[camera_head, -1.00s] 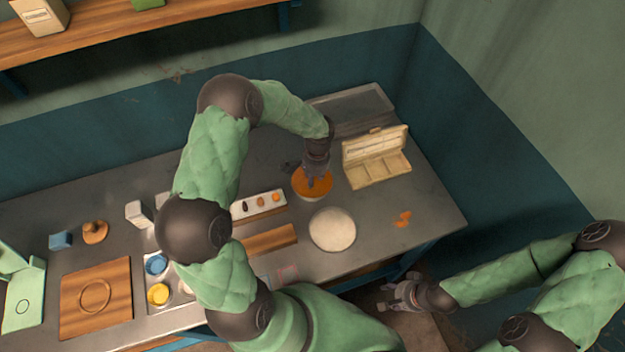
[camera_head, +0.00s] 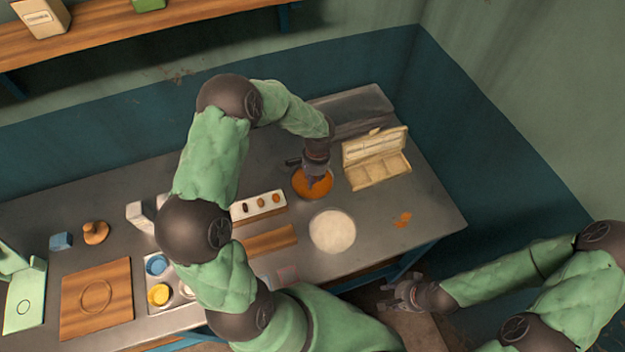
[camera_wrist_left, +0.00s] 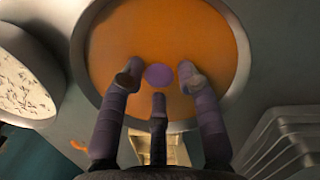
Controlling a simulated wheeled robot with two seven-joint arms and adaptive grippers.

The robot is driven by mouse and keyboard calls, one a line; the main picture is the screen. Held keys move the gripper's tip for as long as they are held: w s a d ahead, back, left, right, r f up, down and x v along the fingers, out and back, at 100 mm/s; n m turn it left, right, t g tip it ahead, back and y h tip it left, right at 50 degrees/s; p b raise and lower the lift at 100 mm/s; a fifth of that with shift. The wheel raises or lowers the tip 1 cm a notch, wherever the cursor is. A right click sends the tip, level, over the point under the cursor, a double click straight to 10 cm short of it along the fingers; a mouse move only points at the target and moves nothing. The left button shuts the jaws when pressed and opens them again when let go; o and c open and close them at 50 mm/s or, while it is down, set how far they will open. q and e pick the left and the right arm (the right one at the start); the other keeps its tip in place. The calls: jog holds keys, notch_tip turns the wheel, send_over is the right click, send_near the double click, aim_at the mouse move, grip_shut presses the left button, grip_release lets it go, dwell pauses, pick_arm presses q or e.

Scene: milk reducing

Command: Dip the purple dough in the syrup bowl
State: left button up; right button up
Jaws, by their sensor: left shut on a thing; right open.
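The syrup bowl (camera_head: 300,189) stands at the back right of the table, filled with orange syrup; it fills most of the left wrist view (camera_wrist_left: 170,32). My left gripper (camera_head: 314,181) points down into the bowl's opening. In the left wrist view the purple dough (camera_wrist_left: 159,76) is a small round piece between the fingertips of this gripper, over the orange syrup. Whether the dough touches the syrup I cannot tell. In the head view the dough is hidden by the gripper. My right gripper (camera_head: 402,294) is open and empty, off the table's front edge.
A pale round dish (camera_head: 332,231) stands in front of the syrup bowl. A cream box with compartments (camera_head: 378,170) is open to its right. A white tray with small pieces (camera_head: 258,205) lies to the left. Orange bits (camera_head: 402,219) lie on the table at the right.

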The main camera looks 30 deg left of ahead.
pick_arm(q)
jog(key=shift+r+p, duration=2.15)
jog(key=shift+r, duration=1.3)
jog(key=shift+r, duration=0.1)
notch_tip(320, 180, up, 4)
jog(key=shift+f+p, duration=0.1)
jog(key=shift+p, duration=1.1)
jog(key=shift+s, duration=0.1)
